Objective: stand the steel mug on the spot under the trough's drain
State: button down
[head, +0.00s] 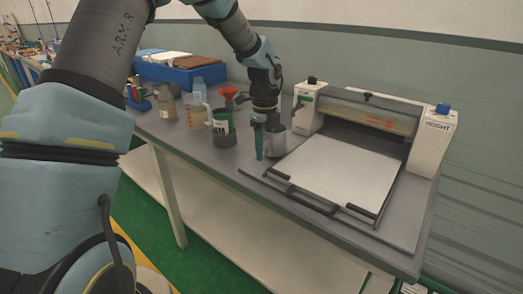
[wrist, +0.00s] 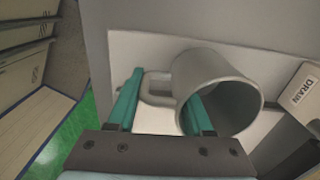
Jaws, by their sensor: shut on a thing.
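The steel mug (head: 275,144) is at the left edge of the sheet machine in the head view. In the wrist view the mug (wrist: 218,72) is tilted, its open mouth facing down and right and its handle to the left. My gripper (head: 264,134) is at the mug. In the wrist view my gripper (wrist: 164,84) has one green finger left of the handle and the other overlapping the mug's body. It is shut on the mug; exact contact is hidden. A block labelled DRAIN (wrist: 304,90) is at the right. I cannot make out the spot.
The machine (head: 336,168) with a pale bed and a HEIGHT label fills the bench's right side. A labelled dark jug (head: 222,130), a measuring jug (head: 197,114) and a brown bottle (head: 166,104) stand left of the mug. Blue bins (head: 180,76) are behind.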

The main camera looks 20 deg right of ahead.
jog(key=shift+w+d+f+b, duration=0.25)
jog(key=shift+d+f+b, duration=0.05)
jog(key=shift+d+f, duration=0.25)
jog(key=shift+w+d+r+p, duration=0.2)
jog(key=shift+w+d+p, duration=0.2)
jog(key=shift+d, duration=0.2)
jog(key=shift+w+d+p, duration=0.4)
jog(key=shift+w+d, duration=0.1)
jog(key=shift+d, duration=0.4)
jog(key=shift+w+d+p, duration=0.4)
jog(key=shift+w+d, duration=0.1)
jog(key=shift+d, duration=0.4)
jog(key=shift+w+d+p, duration=0.4)
jog(key=shift+w+d, duration=0.1)
jog(key=shift+d, duration=0.4)
jog(key=shift+f, duration=0.4)
jog(key=shift+c, duration=1.1)
grip_release()
notch_tip(320, 180, up, 11)
jog(key=shift+f+b, duration=0.1)
jog(key=shift+b, duration=1.15)
